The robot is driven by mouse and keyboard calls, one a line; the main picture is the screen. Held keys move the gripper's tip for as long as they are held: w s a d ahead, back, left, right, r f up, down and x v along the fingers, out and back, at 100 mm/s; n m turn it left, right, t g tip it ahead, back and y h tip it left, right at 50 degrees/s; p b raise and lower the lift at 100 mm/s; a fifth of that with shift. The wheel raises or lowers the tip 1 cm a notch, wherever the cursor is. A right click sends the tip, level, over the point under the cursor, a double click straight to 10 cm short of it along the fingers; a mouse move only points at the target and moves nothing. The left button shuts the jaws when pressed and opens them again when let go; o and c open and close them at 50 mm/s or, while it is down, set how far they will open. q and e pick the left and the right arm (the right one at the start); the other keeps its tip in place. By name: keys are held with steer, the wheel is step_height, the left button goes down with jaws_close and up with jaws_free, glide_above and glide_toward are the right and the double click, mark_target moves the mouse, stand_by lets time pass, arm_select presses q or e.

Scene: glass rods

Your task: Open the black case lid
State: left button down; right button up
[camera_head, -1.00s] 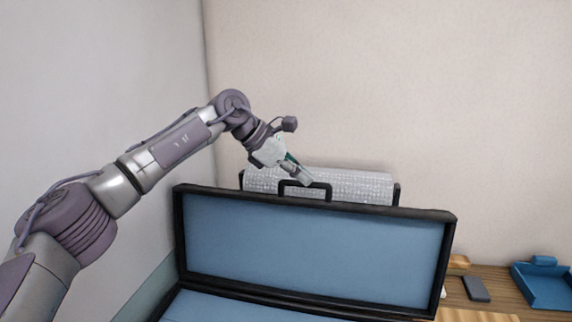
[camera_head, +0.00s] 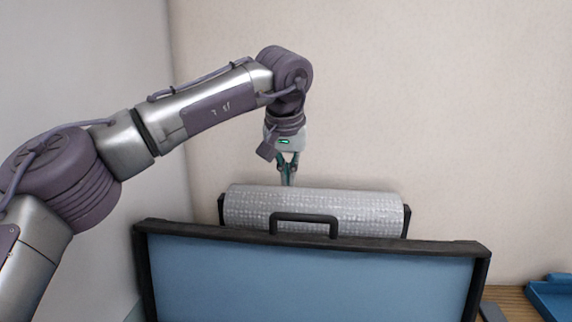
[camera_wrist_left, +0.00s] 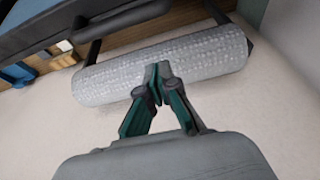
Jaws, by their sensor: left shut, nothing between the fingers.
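The black case lid (camera_head: 300,278) stands raised in the head view, its blue lining facing me. Its black handle (camera_head: 304,217) sticks up from the top edge. The lower part of the case is out of the head view. My left gripper (camera_head: 287,183) is shut and empty, just above the grey roll behind the lid. In the left wrist view its fingertips (camera_wrist_left: 158,68) show in front of the roll, apart from the handle (camera_wrist_left: 95,20). I cannot tell whether the tips touch the roll. My right gripper is not in view.
A grey textured roll (camera_head: 345,207) lies in a dark holder behind the lid, close to the wall. It also shows in the left wrist view (camera_wrist_left: 215,57). A blue tray (camera_head: 552,296) and a dark flat item (camera_head: 492,312) are at the lower right.

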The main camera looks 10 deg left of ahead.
arm_select(q)
steer(key=f+p, duration=0.1)
steer(key=f, duration=0.2)
steer(key=s+f+p, duration=0.1)
steer(key=f, duration=0.1)
steer(key=shift+s+a+f+p, duration=0.1)
steer(key=shift+s+f+p, duration=0.1)
steer(key=shift+f+p, duration=0.2)
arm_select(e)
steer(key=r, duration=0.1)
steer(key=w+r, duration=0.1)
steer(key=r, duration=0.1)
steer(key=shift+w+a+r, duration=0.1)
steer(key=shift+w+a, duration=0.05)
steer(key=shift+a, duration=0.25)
